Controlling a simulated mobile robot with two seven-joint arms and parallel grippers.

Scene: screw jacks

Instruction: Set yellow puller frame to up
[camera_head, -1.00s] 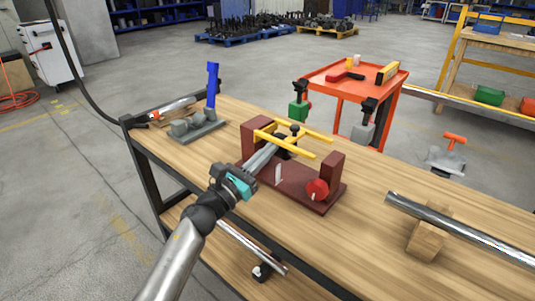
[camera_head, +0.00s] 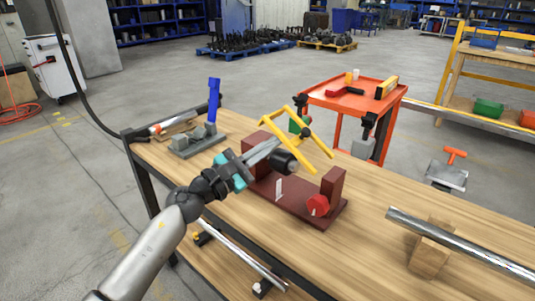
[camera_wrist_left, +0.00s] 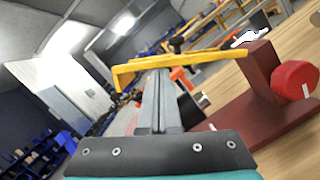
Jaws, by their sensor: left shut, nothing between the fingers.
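The yellow puller frame (camera_head: 310,139) stands on a dark red base (camera_head: 312,215) on the workbench. It is tilted, with its crossbar end raised at the upper left and its long bars sloping down to the right. My left gripper (camera_head: 276,145) is shut and empty, its tips close to the frame's near bar. In the left wrist view the shut fingers (camera_wrist_left: 160,80) point at the yellow bar (camera_wrist_left: 190,61), which crosses at their tips; I cannot tell whether they touch. A red knob (camera_head: 317,205) sits on the base's front. My right gripper is not in view.
A grey fixture with a blue lever (camera_head: 213,100) stands at the bench's back left. A metal bar (camera_head: 455,243) lies on a wooden block (camera_head: 430,256) at the right. An orange cart (camera_head: 340,100) stands behind. Bare bench top lies between base and bar.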

